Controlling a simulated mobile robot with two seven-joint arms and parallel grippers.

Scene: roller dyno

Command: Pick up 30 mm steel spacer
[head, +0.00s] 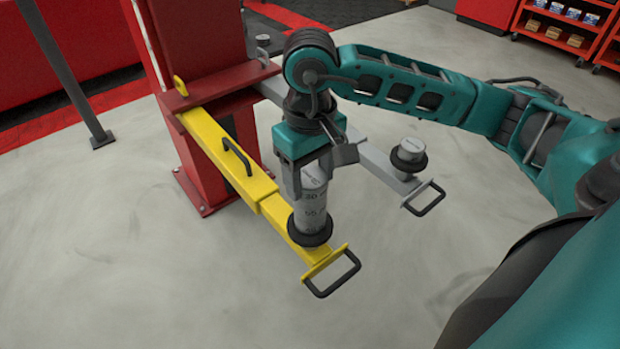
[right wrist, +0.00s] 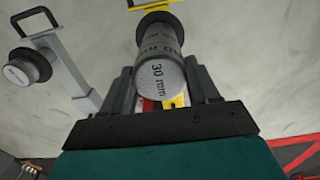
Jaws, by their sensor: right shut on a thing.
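The 30 mm steel spacer (head: 314,188) is a grey metal cylinder with dark lettering. It stands upright at the top of a grey column above a black round pad (head: 310,236) on the yellow lift arm (head: 262,192). In the right wrist view its end face reads "30 mm" (right wrist: 161,74). My right gripper (head: 310,178) points down from above and is shut on the spacer, one finger on each side. I cannot tell whether the spacer touches what is under it. My left gripper is not in view.
A grey lift arm (head: 375,160) with a capped black pad (head: 409,156) lies to the right. Both arms end in black loop handles. A red lift post (head: 205,60) stands behind. A red shelf cart (head: 565,30) is at the upper right. The floor in front is clear.

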